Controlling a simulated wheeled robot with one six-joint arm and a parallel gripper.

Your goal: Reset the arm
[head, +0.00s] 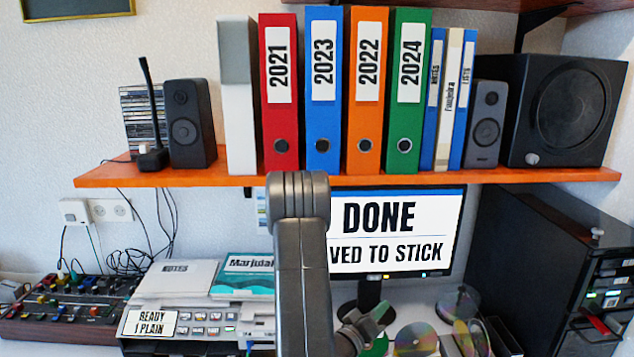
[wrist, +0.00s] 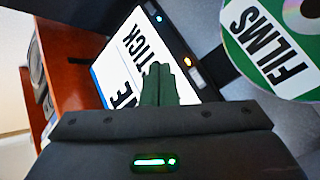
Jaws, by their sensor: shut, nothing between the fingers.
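A disc with a green and white "FILMS" label (wrist: 268,48) is at the upper right of the wrist view, apart from the fingers.
An orange shelf (head: 370,180) holds binders (head: 323,120), speakers (head: 190,130) and a black subwoofer (head: 565,110). A black computer tower (head: 540,260) stands at the right. A printer (head: 190,320) labelled "READY 1 PLAIN" and a mixer (head: 65,310) are at the left. Discs (head: 415,340) lie at the bottom.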

